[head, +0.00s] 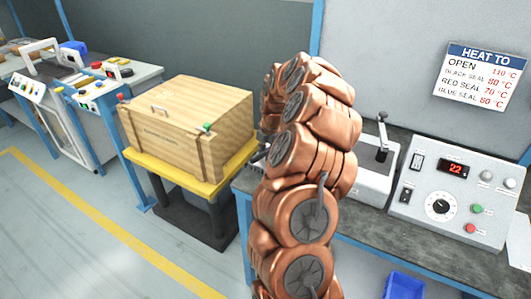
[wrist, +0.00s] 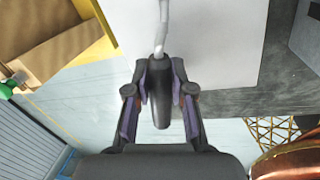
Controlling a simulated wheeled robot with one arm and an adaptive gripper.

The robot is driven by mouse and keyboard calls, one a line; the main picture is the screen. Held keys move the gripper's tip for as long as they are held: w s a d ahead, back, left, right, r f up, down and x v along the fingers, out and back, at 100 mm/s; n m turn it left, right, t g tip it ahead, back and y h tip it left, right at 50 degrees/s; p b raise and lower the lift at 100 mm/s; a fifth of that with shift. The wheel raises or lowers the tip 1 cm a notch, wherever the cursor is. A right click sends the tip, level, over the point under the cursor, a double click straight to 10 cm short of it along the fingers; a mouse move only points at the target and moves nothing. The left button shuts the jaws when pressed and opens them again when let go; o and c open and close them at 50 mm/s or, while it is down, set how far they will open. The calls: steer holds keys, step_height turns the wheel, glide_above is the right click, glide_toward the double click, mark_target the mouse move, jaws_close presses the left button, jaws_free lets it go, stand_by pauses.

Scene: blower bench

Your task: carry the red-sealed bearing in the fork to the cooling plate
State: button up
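In the wrist view my gripper (wrist: 161,68) has its two fingers closed against the sides of a black handle (wrist: 160,100). A pale metal rod (wrist: 162,25) runs from the handle to the top edge of the picture; this looks like the fork. The far end of the rod is out of view, so I cannot see a red-sealed bearing on it. In the head view my copper-coloured arm hides the gripper and the fork. I cannot pick out the cooling plate for certain in either view.
A wooden crate (head: 180,125) stands on a yellow-topped stand (head: 185,181) left of my arm. A control box (head: 455,190) reading 22 and a grey unit with a black lever (head: 382,140) stand on the right bench (head: 420,248). A blue bin (head: 403,286) sits below. Floor shows at left.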

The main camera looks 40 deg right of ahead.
steer(key=o, duration=0.5)
step_height(320, 180, up, 11)
steer(key=s, duration=0.2)
steer(key=s+a+r+m, duration=0.2)
steer(key=a, duration=0.6)
steer(key=s+a+r+m+g+y+p, duration=0.1)
steer(key=s+a+r+m, duration=0.1)
steer(key=a, duration=0.7)
steer(key=s+a+r+m, duration=0.2)
steer(key=a+r, duration=0.1)
steer(key=a, duration=0.5)
steer(key=s+a+f+m+g, duration=0.1)
steer(key=s+a+m, duration=0.2)
steer(key=s, duration=0.5)
steer(key=s+a+f+m+g+p, duration=0.1)
steer(key=s+a+m, duration=0.3)
steer(key=s, duration=0.4)
steer(key=s+a+f+m+g+h, duration=0.1)
steer(key=s+a+f+m, duration=0.2)
steer(key=s, duration=0.5)
steer(key=shift+s+a+m, duration=0.25)
steer(key=shift+a+m, duration=0.5)
steer(key=shift+m, duration=0.45)
